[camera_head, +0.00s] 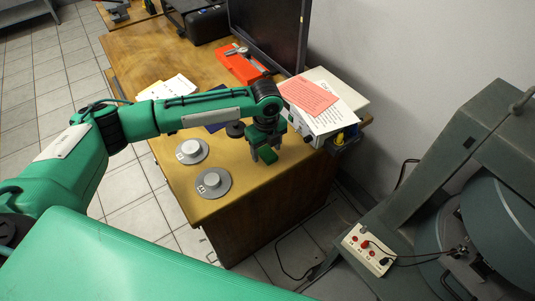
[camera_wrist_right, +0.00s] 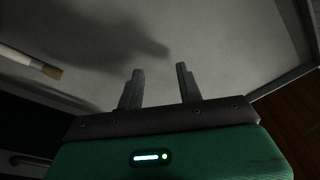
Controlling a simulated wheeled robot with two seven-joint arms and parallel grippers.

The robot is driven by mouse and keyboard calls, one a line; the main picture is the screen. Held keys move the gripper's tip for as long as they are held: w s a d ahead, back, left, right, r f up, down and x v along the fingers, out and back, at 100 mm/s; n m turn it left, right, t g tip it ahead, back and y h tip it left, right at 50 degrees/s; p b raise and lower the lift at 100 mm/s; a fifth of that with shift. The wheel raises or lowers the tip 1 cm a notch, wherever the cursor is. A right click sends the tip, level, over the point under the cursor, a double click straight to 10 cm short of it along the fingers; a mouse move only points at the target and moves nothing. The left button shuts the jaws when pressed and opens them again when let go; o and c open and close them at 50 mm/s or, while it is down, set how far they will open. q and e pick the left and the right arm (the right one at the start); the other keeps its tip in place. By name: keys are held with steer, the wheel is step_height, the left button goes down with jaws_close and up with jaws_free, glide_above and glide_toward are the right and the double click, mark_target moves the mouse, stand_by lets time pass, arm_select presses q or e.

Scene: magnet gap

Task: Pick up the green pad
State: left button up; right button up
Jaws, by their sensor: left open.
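The green pad (camera_head: 268,157) is a small flat green piece on the wooden table (camera_head: 235,205), near its right front part. My left gripper (camera_head: 264,150) points down right at the pad, with its fingers apart. One grey finger shows at the pad's left side. I cannot tell whether the fingers touch the pad, and part of the pad may be hidden by the gripper. In the right wrist view, my right gripper (camera_wrist_right: 158,88) has its two fingers apart with nothing between them, over a plain grey surface.
Two grey discs with raised knobs (camera_head: 192,151) (camera_head: 213,183) sit left of the left gripper. A white box with a pink sheet (camera_head: 309,97) stands just behind it. A red tray (camera_head: 243,64) and a dark screen (camera_head: 270,30) are farther back. A large grey-green machine (camera_head: 470,150) stands right.

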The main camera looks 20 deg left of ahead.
mark_target(267, 151)
arm_select(q)
steer(key=c, duration=1)
arm_select(e)
steer(key=shift+w, duration=0.25)
arm_select(q)
steer(key=shift+c, duration=0.6)
arm_select(e)
steer(key=shift+w+r, duration=0.15)
steer(key=shift+w, duration=0.05)
